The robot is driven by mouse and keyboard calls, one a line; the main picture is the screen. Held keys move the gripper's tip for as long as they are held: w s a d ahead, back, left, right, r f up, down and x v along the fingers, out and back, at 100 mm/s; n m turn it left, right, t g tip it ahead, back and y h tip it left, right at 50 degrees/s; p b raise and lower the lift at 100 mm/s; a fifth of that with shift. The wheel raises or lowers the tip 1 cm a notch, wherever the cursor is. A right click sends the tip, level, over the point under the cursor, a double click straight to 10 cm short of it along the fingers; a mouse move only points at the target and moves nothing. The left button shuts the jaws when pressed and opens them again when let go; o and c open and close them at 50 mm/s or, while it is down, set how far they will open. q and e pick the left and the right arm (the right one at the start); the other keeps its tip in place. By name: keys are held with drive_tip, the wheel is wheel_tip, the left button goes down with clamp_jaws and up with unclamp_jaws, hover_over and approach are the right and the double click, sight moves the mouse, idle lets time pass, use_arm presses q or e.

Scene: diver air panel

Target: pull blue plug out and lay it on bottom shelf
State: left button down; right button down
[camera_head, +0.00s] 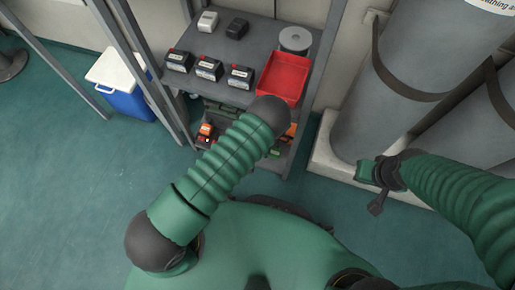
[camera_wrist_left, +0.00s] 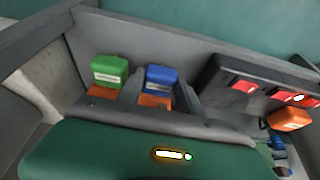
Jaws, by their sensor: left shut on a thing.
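In the left wrist view, the blue plug (camera_wrist_left: 161,76) sits between the two dark grey fingers of my left gripper (camera_wrist_left: 160,92), above an orange part. The gripper is shut on it. I cannot tell whether the plug is still seated. A similar green plug (camera_wrist_left: 110,71) is beside it on the left, outside the fingers. In the head view my left arm reaches to the rack and hides its own gripper and the blue plug. The rack's lower shelf (camera_head: 276,166) is partly hidden by the arm. My right gripper (camera_head: 371,186) is by the grey cylinders; its opening is unclear.
The upper shelf (camera_head: 222,50) holds several black boxes, a red tray (camera_head: 284,78) and a grey spool (camera_head: 295,40). Large grey cylinders (camera_head: 385,110) stand at the right. A blue cooler (camera_head: 127,102) is on the floor at left. A dark unit (camera_wrist_left: 225,78) with red panels is close right of the plug.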

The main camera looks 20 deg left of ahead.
use_arm(q)
drive_tip(key=c, duration=0.7)
unclamp_jaws()
